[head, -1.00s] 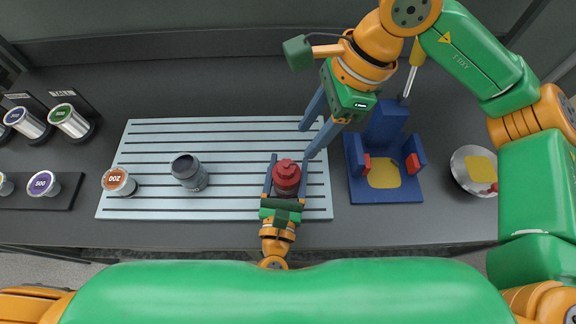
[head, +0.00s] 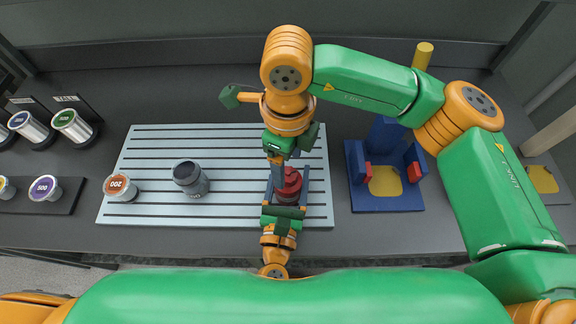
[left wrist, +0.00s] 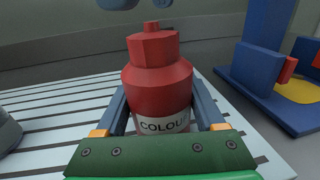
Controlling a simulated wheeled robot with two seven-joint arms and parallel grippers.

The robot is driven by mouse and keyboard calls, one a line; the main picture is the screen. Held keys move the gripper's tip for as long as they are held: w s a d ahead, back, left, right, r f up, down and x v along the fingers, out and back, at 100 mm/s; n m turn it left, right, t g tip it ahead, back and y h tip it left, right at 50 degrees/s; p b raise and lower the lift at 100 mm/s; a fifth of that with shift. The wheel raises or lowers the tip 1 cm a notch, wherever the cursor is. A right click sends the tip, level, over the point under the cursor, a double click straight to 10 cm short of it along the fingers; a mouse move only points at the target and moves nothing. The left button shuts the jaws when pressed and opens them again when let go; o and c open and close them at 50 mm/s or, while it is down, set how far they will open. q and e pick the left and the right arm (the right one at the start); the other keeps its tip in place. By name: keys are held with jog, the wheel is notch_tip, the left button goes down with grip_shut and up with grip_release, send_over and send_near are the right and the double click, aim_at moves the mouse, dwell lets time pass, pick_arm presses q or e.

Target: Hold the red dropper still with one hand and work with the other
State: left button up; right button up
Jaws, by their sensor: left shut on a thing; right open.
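The red dropper (head: 291,180), a bottle with a red cap and a white band lettered "COLOU", stands upright on the slatted pale mat (head: 150,150). It also shows large in the left wrist view (left wrist: 157,85). My left gripper (head: 287,190) is shut on it, one finger on each side. My right gripper (head: 279,178) hangs over the dropper from above and covers part of it in the head view.
A dark open jar (head: 190,178) and a "200" pot (head: 120,187) stand left on the mat. A blue fixture (head: 385,200) with red jaws and a yellow pad stands right. Several labelled pots (head: 44,188) are far left. A yellow handle (head: 422,56) rises behind my right arm.

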aim_at(287, 174)
jog(key=shift+f, duration=1.5)
grip_shut()
jog(key=m, duration=1.6)
jog(key=shift+m, duration=3)
